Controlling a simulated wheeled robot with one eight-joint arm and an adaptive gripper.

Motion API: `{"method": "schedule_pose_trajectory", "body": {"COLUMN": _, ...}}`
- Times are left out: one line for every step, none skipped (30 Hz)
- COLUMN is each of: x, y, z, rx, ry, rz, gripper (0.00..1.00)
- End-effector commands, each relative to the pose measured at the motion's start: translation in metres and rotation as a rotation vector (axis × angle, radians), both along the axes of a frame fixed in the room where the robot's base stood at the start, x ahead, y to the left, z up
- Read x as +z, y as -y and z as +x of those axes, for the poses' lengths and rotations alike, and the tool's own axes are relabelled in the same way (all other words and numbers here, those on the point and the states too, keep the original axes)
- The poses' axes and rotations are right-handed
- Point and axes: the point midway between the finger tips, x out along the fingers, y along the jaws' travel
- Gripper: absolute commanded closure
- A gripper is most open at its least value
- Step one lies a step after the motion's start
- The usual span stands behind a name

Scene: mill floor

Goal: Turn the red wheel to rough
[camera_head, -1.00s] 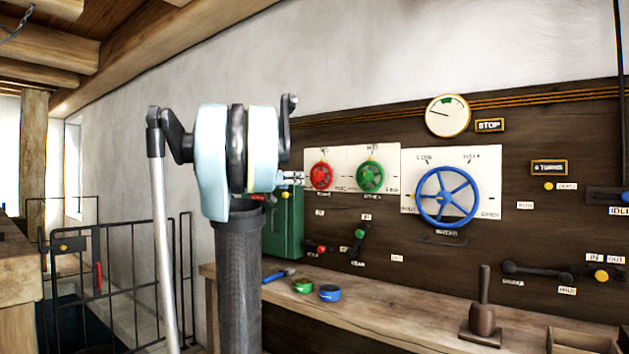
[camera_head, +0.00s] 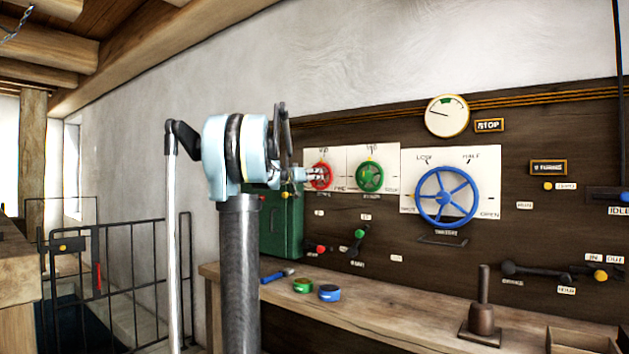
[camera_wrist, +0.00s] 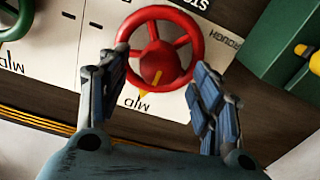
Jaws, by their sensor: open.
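The red wheel (camera_head: 321,176) is on a white plate on the dark wall panel, left of the green wheel. In the wrist view the red wheel (camera_wrist: 160,62) has spokes, a red hub and a yellow pointer directed at the MID mark. The ROUGH mark (camera_wrist: 226,38) shows at the right of the plate in that view, upside down. My gripper (camera_wrist: 160,72) is open, with one finger on each side of the wheel's near part. I cannot tell whether the fingers touch the rim. In the head view my gripper (camera_head: 312,174) reaches the wheel from the left.
A green wheel (camera_head: 369,176) sits close to the right, and a larger blue wheel (camera_head: 445,197) beyond it. A green box (camera_head: 283,226) is just below and left of the red wheel. A wooden bench (camera_head: 400,311) with small items runs below the panel.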

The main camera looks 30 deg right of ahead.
Motion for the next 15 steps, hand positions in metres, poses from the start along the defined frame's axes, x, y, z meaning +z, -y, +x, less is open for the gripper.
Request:
{"method": "schedule_pose_trajectory", "body": {"x": 0.0, "y": 0.009, "z": 0.003, "rx": -0.002, "ry": 0.0, "rz": 0.0, "gripper": 0.41}}
{"method": "schedule_pose_trajectory", "body": {"x": 0.0, "y": 0.013, "z": 0.005, "rx": -0.001, "ry": 0.0, "rz": 0.0, "gripper": 0.41}}
{"method": "schedule_pose_trajectory", "body": {"x": 0.0, "y": 0.018, "z": 0.007, "rx": -0.001, "ry": 0.0, "rz": 0.0, "gripper": 0.41}}
{"method": "schedule_pose_trajectory", "body": {"x": 0.0, "y": 0.022, "z": 0.009, "rx": -0.001, "ry": 0.0, "rz": 0.0, "gripper": 0.41}}
{"method": "schedule_pose_trajectory", "body": {"x": 0.0, "y": 0.025, "z": 0.01, "rx": -0.001, "ry": 0.0, "rz": 0.0, "gripper": 0.41}}
{"method": "schedule_pose_trajectory", "body": {"x": 0.0, "y": 0.028, "z": 0.012, "rx": -0.001, "ry": 0.0, "rz": 0.0, "gripper": 0.41}}
{"method": "schedule_pose_trajectory", "body": {"x": 0.0, "y": 0.031, "z": 0.013, "rx": -0.001, "ry": 0.0, "rz": 0.0, "gripper": 0.41}}
{"method": "schedule_pose_trajectory", "body": {"x": 0.0, "y": 0.033, "z": 0.014, "rx": -0.001, "ry": 0.0, "rz": 0.0, "gripper": 0.41}}
{"method": "schedule_pose_trajectory", "body": {"x": 0.0, "y": 0.036, "z": 0.015, "rx": 0.0, "ry": 0.0, "rz": 0.0, "gripper": 0.41}}
{"method": "schedule_pose_trajectory", "body": {"x": 0.0, "y": 0.038, "z": 0.016, "rx": 0.0, "ry": 0.0, "rz": 0.0, "gripper": 0.41}}
{"method": "schedule_pose_trajectory", "body": {"x": 0.0, "y": 0.039, "z": 0.016, "rx": 0.0, "ry": 0.0, "rz": 0.0, "gripper": 0.41}}
{"method": "schedule_pose_trajectory", "body": {"x": 0.0, "y": 0.04, "z": 0.017, "rx": 0.0, "ry": 0.0, "rz": 0.0, "gripper": 0.41}}
{"method": "schedule_pose_trajectory", "body": {"x": 0.0, "y": 0.041, "z": 0.017, "rx": 0.0, "ry": 0.0, "rz": 0.0, "gripper": 0.41}}
{"method": "schedule_pose_trajectory", "body": {"x": 0.0, "y": 0.041, "z": 0.018, "rx": 0.0, "ry": 0.0, "rz": 0.0, "gripper": 0.41}}
{"method": "schedule_pose_trajectory", "body": {"x": 0.0, "y": 0.042, "z": 0.018, "rx": 0.0, "ry": 0.0, "rz": 0.0, "gripper": 0.41}}
